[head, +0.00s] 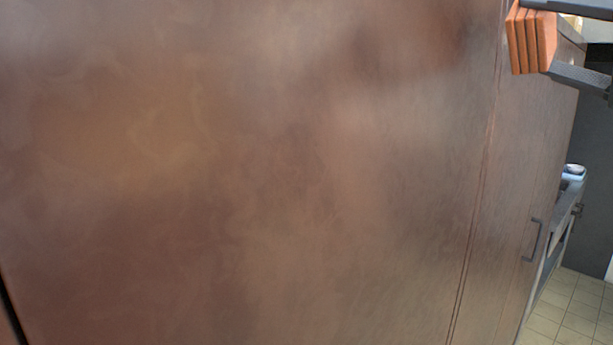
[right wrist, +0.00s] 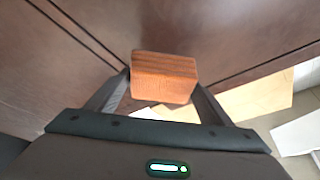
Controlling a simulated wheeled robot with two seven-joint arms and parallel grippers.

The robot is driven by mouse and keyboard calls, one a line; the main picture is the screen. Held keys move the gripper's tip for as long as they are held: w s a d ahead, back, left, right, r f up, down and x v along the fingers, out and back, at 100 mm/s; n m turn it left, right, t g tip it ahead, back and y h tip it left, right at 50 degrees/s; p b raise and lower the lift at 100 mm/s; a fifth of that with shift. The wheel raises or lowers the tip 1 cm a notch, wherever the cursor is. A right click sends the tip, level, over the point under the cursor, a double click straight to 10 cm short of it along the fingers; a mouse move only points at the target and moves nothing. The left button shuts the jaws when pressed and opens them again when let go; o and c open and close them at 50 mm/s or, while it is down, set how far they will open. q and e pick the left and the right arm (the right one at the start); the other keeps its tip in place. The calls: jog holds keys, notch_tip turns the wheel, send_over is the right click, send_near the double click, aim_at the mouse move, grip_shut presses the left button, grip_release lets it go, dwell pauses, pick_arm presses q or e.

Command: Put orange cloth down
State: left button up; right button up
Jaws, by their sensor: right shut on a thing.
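The orange cloth (head: 530,42) looks like a folded, layered block at the top right of the head view. My right gripper (head: 541,36) is shut on it, with one finger above and one below. In the right wrist view the cloth (right wrist: 165,77) sits between the two fingertips of the right gripper (right wrist: 163,84), held up close to a brown panel. My left gripper is not in view.
A large brown panelled surface (head: 250,180) fills most of the head view, with a dark handle (head: 536,240) at its right. Beyond it are a counter with a small pale item (head: 573,171) and a tiled floor (head: 570,310). Pale surfaces (right wrist: 255,100) show at the right in the wrist view.

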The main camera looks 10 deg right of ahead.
aim_at(507, 35)
jog(key=w+p, duration=0.1)
jog(key=w+a+p, duration=0.1)
jog(key=w, duration=0.1)
jog(key=w+a+p, duration=0.1)
jog(key=shift+w+a+r+p, duration=0.2)
jog(key=shift+w+a+p, duration=0.05)
jog(key=shift+w+p, duration=0.1)
jog(key=d, duration=0.1)
jog(key=w+d+b, duration=0.1)
jog(key=d, duration=0.1)
jog(key=w+d+b, duration=0.1)
jog(key=shift+d+f, duration=0.3)
jog(key=shift+d, duration=0.05)
jog(key=shift+c, duration=0.4)
jog(key=shift+w+d+r, duration=0.15)
jog(key=shift+w+d, duration=0.3)
jog(key=shift+d, duration=0.3)
jog(key=shift+s, duration=0.15)
